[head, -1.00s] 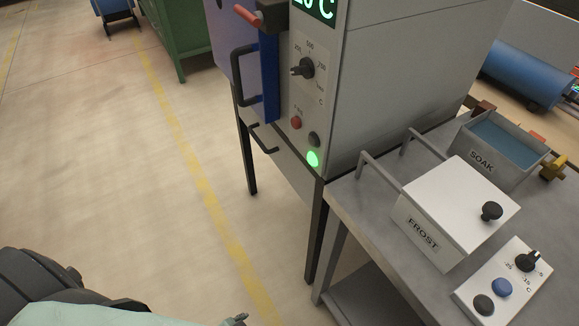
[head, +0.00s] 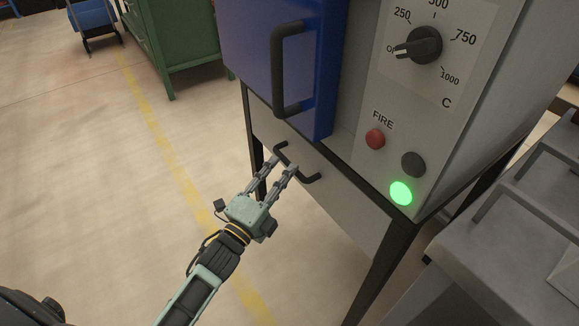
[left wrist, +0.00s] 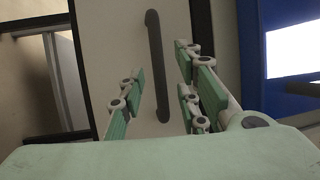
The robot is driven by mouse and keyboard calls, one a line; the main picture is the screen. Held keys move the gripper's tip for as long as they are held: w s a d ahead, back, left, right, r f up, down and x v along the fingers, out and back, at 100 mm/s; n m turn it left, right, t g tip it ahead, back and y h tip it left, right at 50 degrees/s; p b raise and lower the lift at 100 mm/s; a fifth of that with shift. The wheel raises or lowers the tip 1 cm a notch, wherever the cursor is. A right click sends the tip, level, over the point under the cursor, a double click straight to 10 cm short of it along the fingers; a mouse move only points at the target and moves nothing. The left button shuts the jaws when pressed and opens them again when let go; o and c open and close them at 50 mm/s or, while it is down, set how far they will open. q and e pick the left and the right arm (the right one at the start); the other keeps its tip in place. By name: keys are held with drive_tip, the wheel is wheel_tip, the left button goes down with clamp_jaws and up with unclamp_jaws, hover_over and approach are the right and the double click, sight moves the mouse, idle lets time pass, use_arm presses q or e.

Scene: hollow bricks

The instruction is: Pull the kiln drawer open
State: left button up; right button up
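The kiln drawer (head: 345,205) is a pale grey front panel under the kiln, seemingly flush between the black legs. Its dark bar handle (head: 312,178) also shows in the left wrist view (left wrist: 154,50). My left gripper (head: 281,163) reaches up to the handle from the lower left in the head view. Its fingers (left wrist: 158,95) are open, one on each side of the handle in the left wrist view, with gaps to it. Whether the fingertips reach past the bar is unclear. My right gripper is out of view.
The blue kiln door (head: 255,60) with its own dark handle (head: 290,70) hangs above the drawer. The control panel has a dial (head: 425,45), a red button (head: 375,139) and a lit green lamp (head: 401,193). A grey table (head: 490,250) stands right.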

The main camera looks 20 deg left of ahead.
sight(289, 162)
use_arm(q)
drive_tip(key=x, duration=0.4)
drive_tip(key=shift+f, duration=0.1)
clamp_jaws()
idle(0.5)
